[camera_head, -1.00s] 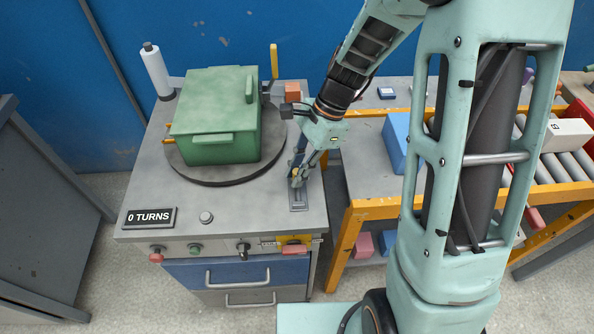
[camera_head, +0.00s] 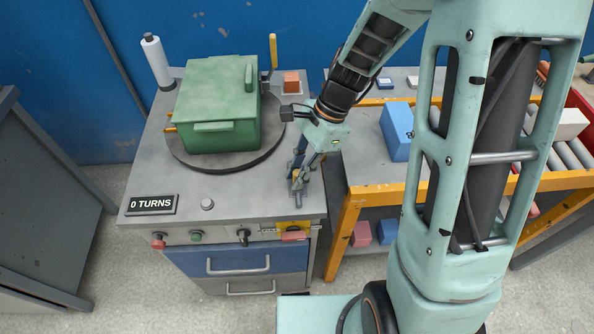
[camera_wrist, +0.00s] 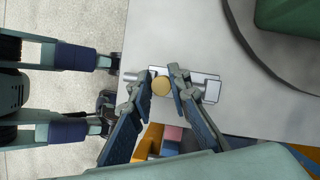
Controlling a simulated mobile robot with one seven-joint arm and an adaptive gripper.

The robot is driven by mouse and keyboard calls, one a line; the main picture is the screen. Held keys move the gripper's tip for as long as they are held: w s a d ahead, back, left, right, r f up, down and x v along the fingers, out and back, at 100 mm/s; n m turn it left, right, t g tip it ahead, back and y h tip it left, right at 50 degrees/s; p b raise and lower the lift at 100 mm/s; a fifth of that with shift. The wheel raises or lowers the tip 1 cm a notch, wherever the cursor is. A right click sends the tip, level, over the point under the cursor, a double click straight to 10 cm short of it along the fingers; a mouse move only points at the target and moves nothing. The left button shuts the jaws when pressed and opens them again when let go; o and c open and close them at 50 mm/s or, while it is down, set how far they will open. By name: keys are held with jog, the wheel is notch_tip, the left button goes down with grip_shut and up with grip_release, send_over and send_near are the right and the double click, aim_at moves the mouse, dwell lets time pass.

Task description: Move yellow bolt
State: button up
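The yellow bolt (camera_wrist: 160,86) shows as a round yellow head in the wrist view, at a small grey metal fixture (camera_wrist: 212,88) on the grey worktop. My gripper (camera_wrist: 161,78) has one finger on each side of the bolt, with tips close to its edges. I cannot tell whether both fingers touch it. In the head view my gripper (camera_head: 297,183) points down over the same fixture (camera_head: 298,202) near the worktop's right edge. The bolt is mostly hidden there by the fingers.
A green box (camera_head: 220,110) stands on a dark round turntable (camera_head: 205,166) left of my gripper. An orange block (camera_head: 291,80) sits behind. Knobs and a "0 TURNS" sign (camera_head: 152,204) line the front. A blue box (camera_head: 397,130) stands on the orange-edged bench at right.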

jog(key=o, duration=0.4)
jog(key=shift+s, duration=0.25)
jog(key=shift+c, duration=0.2)
jog(key=shift+w, duration=0.15)
jog(key=v, duration=1.2)
